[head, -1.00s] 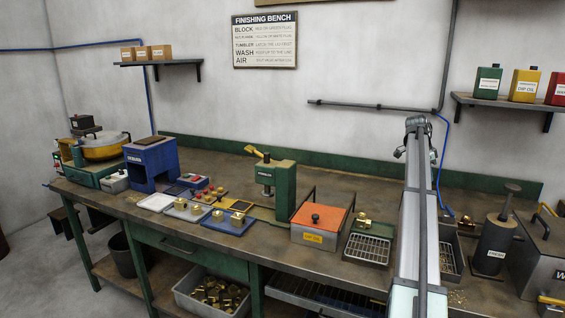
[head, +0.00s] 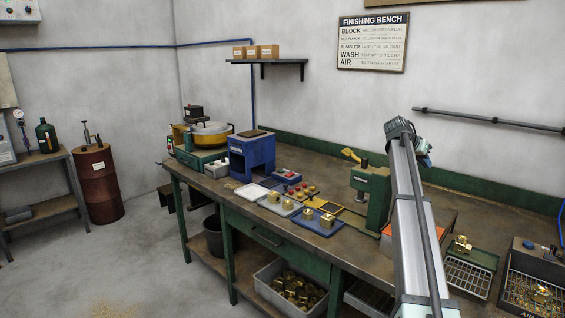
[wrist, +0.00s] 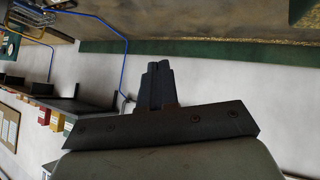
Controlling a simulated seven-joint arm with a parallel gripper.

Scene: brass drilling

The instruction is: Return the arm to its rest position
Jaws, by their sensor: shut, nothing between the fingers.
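My gripper (wrist: 158,75) shows in the wrist view with its two dark fingers together and nothing between them. In the head view my arm reaches up from the lower right, and its end (head: 408,135) is raised above the bench in front of the wall. The fingers are hard to make out there. The arm hides part of the dip station with the orange lid (head: 440,232).
The workbench (head: 345,262) carries a green press (head: 370,195), a blue furnace-like box (head: 252,157), a tumbler (head: 210,134) and brass parts on trays. A wall shelf (head: 266,62) holds small boxes. Floor at left is open, beside a rusty drum (head: 99,185).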

